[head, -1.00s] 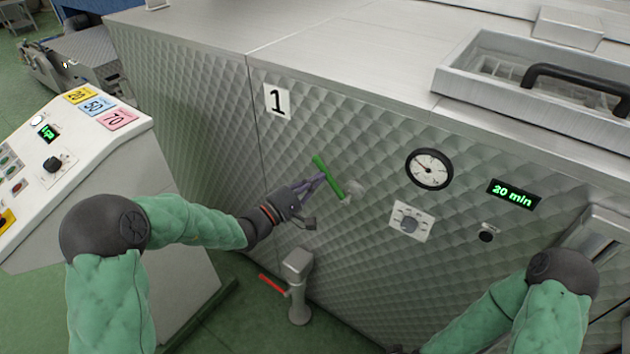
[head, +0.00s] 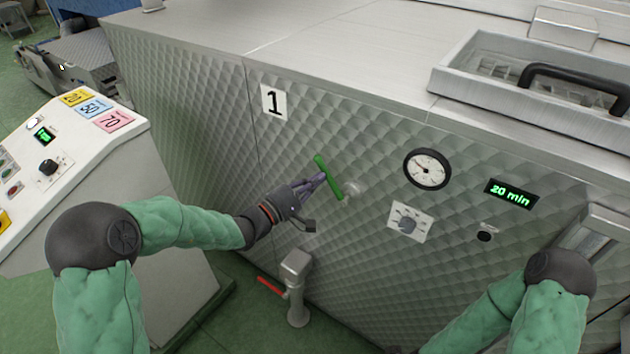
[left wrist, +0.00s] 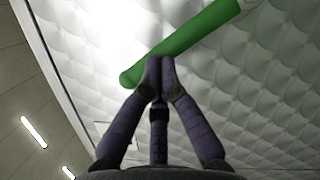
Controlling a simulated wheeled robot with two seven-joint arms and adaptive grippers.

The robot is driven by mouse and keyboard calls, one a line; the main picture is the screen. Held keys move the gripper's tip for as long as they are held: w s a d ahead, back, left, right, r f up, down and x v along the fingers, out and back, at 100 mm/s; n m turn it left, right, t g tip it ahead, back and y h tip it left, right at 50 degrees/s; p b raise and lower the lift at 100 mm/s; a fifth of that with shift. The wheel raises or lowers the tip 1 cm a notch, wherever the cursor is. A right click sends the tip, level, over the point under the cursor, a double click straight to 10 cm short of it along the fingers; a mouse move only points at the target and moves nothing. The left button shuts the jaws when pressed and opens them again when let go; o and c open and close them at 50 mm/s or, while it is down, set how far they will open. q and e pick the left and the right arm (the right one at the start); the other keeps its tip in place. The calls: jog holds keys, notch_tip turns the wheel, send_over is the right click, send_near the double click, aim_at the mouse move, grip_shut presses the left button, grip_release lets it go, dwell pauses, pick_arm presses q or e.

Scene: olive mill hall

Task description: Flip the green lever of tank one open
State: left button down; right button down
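The green lever (head: 329,177) is on the quilted metal front of the tank marked 1 (head: 273,102). It slants from upper left to lower right, its lower end by a round fitting (head: 351,188). My left gripper (head: 321,179) is at the lever's left side, near its middle. In the left wrist view my left fingertips (left wrist: 159,62) are drawn together against the near edge of the lever (left wrist: 185,38). They look shut with nothing visible between them. My right gripper is below the picture; only its arm shows.
A gauge (head: 427,168), a dial (head: 409,222) and a 20 min display (head: 511,193) are right of the lever. A post with a red handle (head: 296,288) stands below my left gripper. A white control console (head: 75,160) is at the left.

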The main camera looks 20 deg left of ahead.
pick_arm(q)
jog(key=shift+s+d+r+m+b, duration=0.1)
jog(key=shift+d+r+m+b, duration=0.25)
jog(key=shift+m, duration=0.25)
jog(key=shift+s+d+r+m+b, duration=0.1)
jog(key=shift+d+r+m+b, duration=0.1)
jog(key=shift+d+m, duration=0.3)
pick_arm(e)
jog(key=shift+f, duration=0.55)
pick_arm(q)
jog(key=shift+s+d+r+m+g+b, duration=0.35)
jog(key=shift+d+m+g+b, duration=0.15)
jog(key=shift+m+b, duration=0.35)
pick_arm(e)
jog(key=shift+f, duration=0.75)
dwell(2.2)
pick_arm(q)
jog(key=shift+w, duration=0.1)
